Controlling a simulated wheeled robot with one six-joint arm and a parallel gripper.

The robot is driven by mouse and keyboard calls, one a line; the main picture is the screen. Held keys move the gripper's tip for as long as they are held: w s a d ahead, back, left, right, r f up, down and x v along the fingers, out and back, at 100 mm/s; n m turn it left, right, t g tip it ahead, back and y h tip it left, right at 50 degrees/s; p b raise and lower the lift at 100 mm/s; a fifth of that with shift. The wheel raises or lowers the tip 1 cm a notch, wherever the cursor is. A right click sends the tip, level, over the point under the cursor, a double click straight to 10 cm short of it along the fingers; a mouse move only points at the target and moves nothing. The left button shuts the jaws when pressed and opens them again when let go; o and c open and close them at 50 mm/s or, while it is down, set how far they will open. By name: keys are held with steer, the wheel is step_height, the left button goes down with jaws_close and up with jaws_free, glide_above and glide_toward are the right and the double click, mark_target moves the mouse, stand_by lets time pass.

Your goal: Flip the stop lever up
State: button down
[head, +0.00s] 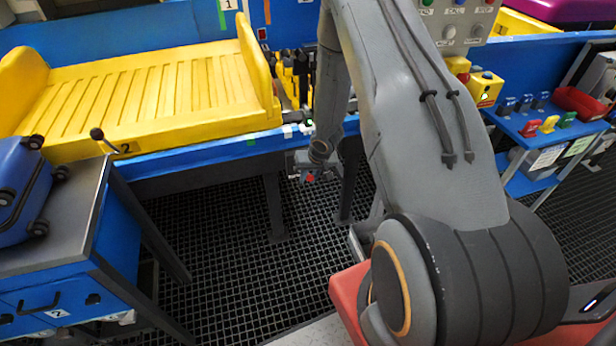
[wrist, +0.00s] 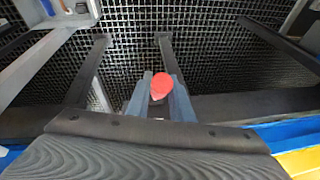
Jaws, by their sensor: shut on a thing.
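The stop lever shows as a red knob (head: 309,178) below the front edge of the blue conveyor frame in the head view. It also shows in the wrist view as a red rounded end (wrist: 161,86). My gripper (head: 306,172) is at the knob, just below the frame edge. In the wrist view my gripper (wrist: 160,98) has its two grey-blue fingers on either side of the red end, shut on it. The lever's shaft and pivot are hidden, so I cannot tell its exact angle.
A yellow tray (head: 150,140) lies on the blue conveyor (head: 220,151). A blue suitcase (head: 22,190) rests on the bench (head: 75,205) at left, near a black-knobbed lever (head: 97,134). Dark legs (head: 274,205) stand under the conveyor. The grated floor (head: 225,260) in front is clear.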

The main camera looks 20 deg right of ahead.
steer(key=shift+w+r, duration=0.2)
steer(key=shift+w, duration=0.1)
steer(key=c, duration=1.7)
jaws_free()
steer(key=shift+c, duration=0.2)
steer(key=shift+o, duration=0.9)
steer(key=shift+s+f, duration=0.1)
steer(key=shift+s, duration=0.05)
steer(key=shift+v, duration=3.95)
